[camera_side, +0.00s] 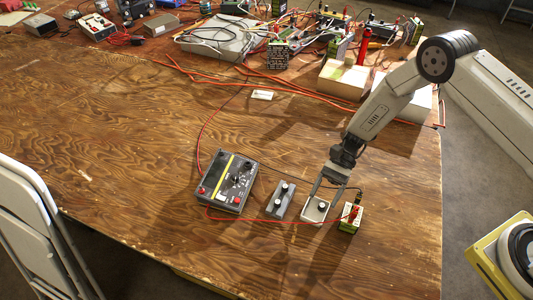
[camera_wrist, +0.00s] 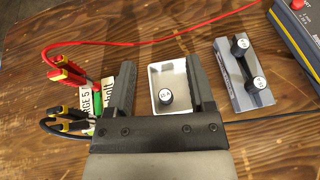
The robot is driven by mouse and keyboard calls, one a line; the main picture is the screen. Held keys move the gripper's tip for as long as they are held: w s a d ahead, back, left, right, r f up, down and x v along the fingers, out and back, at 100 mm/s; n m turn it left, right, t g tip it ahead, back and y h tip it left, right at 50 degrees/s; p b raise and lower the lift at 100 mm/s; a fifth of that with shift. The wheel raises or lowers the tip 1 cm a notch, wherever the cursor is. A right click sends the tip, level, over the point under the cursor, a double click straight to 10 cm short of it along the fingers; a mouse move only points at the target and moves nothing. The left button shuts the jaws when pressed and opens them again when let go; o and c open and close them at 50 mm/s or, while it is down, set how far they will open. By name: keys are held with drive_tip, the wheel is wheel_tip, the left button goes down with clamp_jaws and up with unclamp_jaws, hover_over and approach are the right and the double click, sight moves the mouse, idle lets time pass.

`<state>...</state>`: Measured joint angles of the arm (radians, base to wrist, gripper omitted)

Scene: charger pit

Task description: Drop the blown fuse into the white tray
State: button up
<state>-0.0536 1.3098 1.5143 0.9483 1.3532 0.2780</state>
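The white tray (camera_wrist: 181,72) lies on the wooden table, and it also shows in the side view (camera_side: 310,216). A dark fuse (camera_wrist: 166,97) with a white-labelled top stands upright in it, near the end closest to my wrist. My gripper (camera_wrist: 160,72) is open, with its fingers on either side of the tray and fuse; neither finger touches the fuse. In the side view my gripper (camera_side: 326,188) is low at the tray. A grey fuse block (camera_wrist: 237,78) beside the tray holds two similar fuses. Whether any fuse is blown cannot be told by look.
A grey meter (camera_side: 229,181) stands left of the fuse block (camera_side: 280,201). A green-and-white battery (camera_side: 350,217) with red and black clips is close on the tray's right. A red lead (camera_side: 255,219) crosses the table in front. Equipment and cables crowd the back.

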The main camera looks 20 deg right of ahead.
drive_tip(key=shift+d, duration=0.1)
drive_tip(key=v, duration=0.7)
drive_tip(key=shift+w+d+r, duration=0.15)
drive_tip(key=shift+w+d, duration=0.05)
drive_tip(key=shift+d, duration=0.05)
idle(0.5)
drive_tip(key=s+d+r+n+t+h, duration=0.5)
drive_tip(key=r, duration=0.3)
drive_tip(key=s+d+r+n+t+h, duration=0.5)
drive_tip(key=s+r+n+h, duration=0.1)
drive_tip(key=r, duration=0.3)
drive_tip(key=shift+s+r, duration=0.25)
